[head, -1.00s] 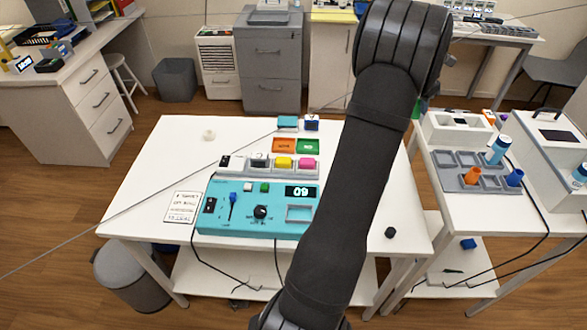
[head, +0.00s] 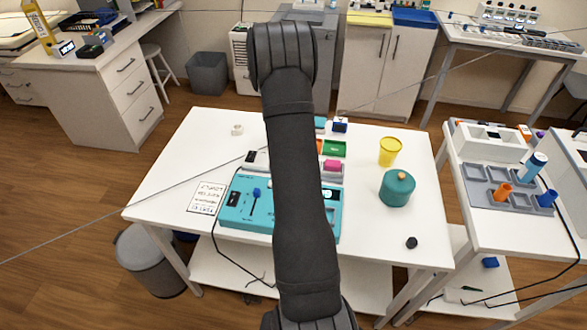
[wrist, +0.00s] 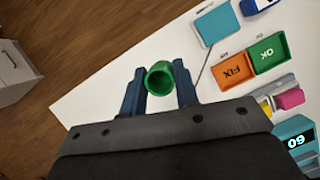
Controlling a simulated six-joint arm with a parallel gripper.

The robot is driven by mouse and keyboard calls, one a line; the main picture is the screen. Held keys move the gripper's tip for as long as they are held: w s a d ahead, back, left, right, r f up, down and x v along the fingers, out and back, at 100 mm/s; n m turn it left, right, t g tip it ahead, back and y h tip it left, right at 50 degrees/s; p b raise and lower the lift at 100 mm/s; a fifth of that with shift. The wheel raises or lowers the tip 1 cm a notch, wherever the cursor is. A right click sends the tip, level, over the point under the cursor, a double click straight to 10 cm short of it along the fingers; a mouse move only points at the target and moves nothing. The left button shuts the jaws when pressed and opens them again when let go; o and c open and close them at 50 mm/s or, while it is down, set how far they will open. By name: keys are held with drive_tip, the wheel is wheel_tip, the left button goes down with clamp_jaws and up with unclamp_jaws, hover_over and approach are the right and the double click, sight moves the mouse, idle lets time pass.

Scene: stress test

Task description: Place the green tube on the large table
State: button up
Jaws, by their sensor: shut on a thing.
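The green tube (wrist: 158,67) is between the two blue fingers of my gripper (wrist: 160,82) in the wrist view. My gripper is shut on it, and its open round end faces the camera. The large white table (head: 180,165) stands in the middle of the head view, and its top also shows in the wrist view (wrist: 100,102). The tube appears above the table near its far edge; the height is hard to judge. In the head view my own arm hides the gripper and the tube.
A teal console (head: 235,212), a green tray (head: 334,148), a yellow cup (head: 389,151), a teal jar (head: 397,189) and a black knob (head: 411,242) are on the table. An orange tray (wrist: 233,69) shows in the wrist view. The table's left part is mostly clear.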

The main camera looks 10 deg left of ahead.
drive_tip(key=s+a+f+n+y, duration=0.15)
drive_tip(key=s+a, duration=0.25)
drive_tip(key=a, duration=0.7)
drive_tip(key=s+a+f+n, duration=0.15)
drive_tip(key=s+a, duration=0.25)
drive_tip(key=a, duration=0.8)
drive_tip(key=a+f, duration=0.2)
drive_tip(key=a, duration=0.1)
drive_tip(key=s+a+f, duration=0.1)
drive_tip(key=a+f, duration=0.1)
drive_tip(key=a, duration=0.2)
drive_tip(key=a+f, duration=0.2)
drive_tip(key=a, duration=0.2)
drive_tip(key=shift+s, duration=0.2)
drive_tip(key=shift+a+f, duration=0.1)
drive_tip(key=shift+f, duration=1.85)
drive_tip(key=shift+f, duration=0.2)
drive_tip(key=o, duration=1)
drive_tip(key=shift+c, duration=0.2)
drive_tip(key=v, duration=1.2)
drive_tip(key=shift+r, duration=0.2)
